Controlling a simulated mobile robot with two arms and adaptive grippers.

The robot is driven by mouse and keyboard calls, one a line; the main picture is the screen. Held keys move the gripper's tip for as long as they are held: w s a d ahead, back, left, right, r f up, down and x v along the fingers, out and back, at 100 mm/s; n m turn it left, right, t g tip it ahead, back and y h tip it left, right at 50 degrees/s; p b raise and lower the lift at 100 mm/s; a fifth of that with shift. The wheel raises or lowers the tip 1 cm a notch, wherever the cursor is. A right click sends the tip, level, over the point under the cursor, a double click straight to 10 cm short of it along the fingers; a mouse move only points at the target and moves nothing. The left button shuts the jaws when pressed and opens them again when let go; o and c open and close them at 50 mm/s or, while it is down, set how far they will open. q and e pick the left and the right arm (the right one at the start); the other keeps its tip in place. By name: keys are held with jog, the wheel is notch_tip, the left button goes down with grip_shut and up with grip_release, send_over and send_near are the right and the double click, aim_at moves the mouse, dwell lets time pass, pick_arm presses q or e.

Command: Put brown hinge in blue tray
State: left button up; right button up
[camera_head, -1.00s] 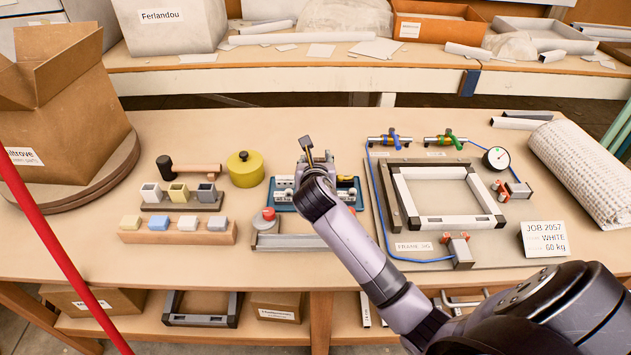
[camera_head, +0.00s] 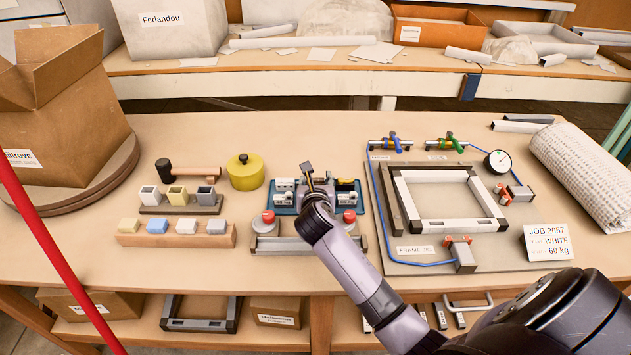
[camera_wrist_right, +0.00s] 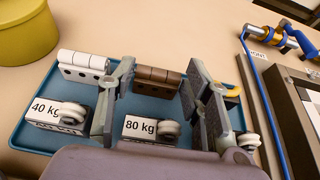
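The blue tray (camera_head: 361,199) lies mid-table behind the press with red knobs; it also shows in the right wrist view (camera_wrist_right: 58,88). The brown hinge (camera_wrist_right: 157,79) is at the tray's far side, right of a white hinge (camera_wrist_right: 83,66). My right gripper (camera_head: 308,170) is over the tray. In the wrist view its fingers (camera_wrist_right: 158,68) are apart, one on each side of the brown hinge, with narrow gaps at its ends. I cannot tell whether the hinge rests fully on the tray floor. The left gripper is out of view.
Rollers marked 40 kg (camera_wrist_right: 56,116) and 80 kg (camera_wrist_right: 150,129) sit at the tray's near side. A yellow pot (camera_head: 245,173) stands left of the tray. The frame fixture (camera_head: 450,200) with blue hose is close on the right. A red pole (camera_head: 55,255) crosses at left.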

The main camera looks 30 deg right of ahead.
jog(key=shift+o, duration=1.3)
jog(key=shift+r, duration=0.1)
jog(key=p+v, duration=0.1)
jog(key=v, duration=1.1)
